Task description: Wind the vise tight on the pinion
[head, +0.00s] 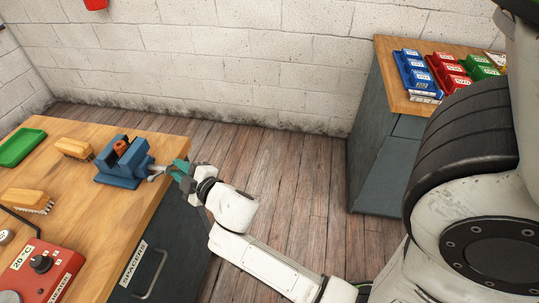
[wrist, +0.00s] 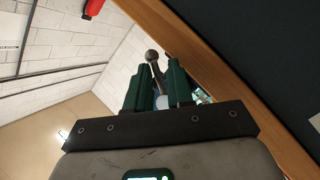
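The blue vise (head: 122,178) stands near the right edge of the wooden bench. The orange-brown pinion (head: 121,146) sits upright between its jaws. A grey metal handle (head: 156,172) sticks out of the vise's right side toward my gripper. My gripper (head: 178,172) reaches in from the right at the bench edge, with its teal fingers at the handle. In the wrist view, the handle's round knob (wrist: 152,56) shows just past the fingertips (wrist: 160,70), and its bar runs down between them. I cannot tell whether the fingers press on the bar.
Brushes (head: 74,148) (head: 28,200), a green tray (head: 21,147) and a red box with a dial (head: 42,268) are on the bench (head: 95,235). A drawer handle (head: 150,275) juts from its side. A second cabinet (head: 375,150) carries coloured bins at the right. Floor between is clear.

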